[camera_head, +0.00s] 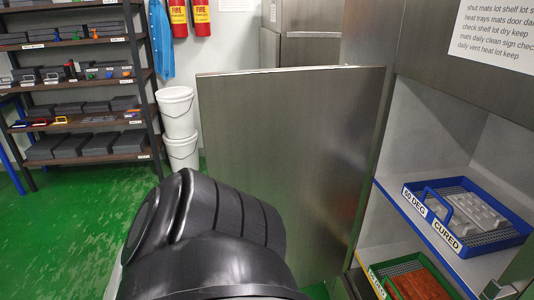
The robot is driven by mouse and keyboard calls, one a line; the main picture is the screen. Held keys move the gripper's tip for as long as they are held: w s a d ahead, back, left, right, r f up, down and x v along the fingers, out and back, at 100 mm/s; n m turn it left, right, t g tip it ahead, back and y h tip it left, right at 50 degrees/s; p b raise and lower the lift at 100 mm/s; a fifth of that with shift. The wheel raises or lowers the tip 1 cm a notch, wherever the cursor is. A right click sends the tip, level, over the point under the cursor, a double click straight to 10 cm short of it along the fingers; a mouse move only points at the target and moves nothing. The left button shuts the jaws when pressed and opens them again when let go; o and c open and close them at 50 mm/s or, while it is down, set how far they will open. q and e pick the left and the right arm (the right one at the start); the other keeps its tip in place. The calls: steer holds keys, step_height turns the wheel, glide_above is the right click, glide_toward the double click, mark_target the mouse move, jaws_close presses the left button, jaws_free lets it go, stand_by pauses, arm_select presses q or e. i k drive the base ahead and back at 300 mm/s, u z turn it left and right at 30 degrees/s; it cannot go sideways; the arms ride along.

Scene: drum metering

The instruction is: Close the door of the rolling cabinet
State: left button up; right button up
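The cabinet door (290,160) is a plain brushed-metal panel. It stands wide open, reaching left from the cabinet's left front edge. The cabinet (425,50) is at the right, with its upper shelf and part of a lower one exposed. A black rounded link of my arm fills the bottom middle and covers the door's lower left part. Neither gripper can be made out. A small grey piece at the bottom right edge is too cut off to identify.
A blue tray (515,243) labelled CURED sits on the upper shelf, an orange-filled green tray (415,285) below. White buckets (176,112) stand behind the door's left edge. A loaded shelving rack (75,92) is at the left. Green floor (75,220) is clear at the left.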

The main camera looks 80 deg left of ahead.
mark_target(297, 141)
steer(key=u, duration=0.05)
steer(key=k, duration=0.1)
steer(key=z, duration=2.25)
steer(key=k, duration=2.65)
steer(key=u, duration=2.05)
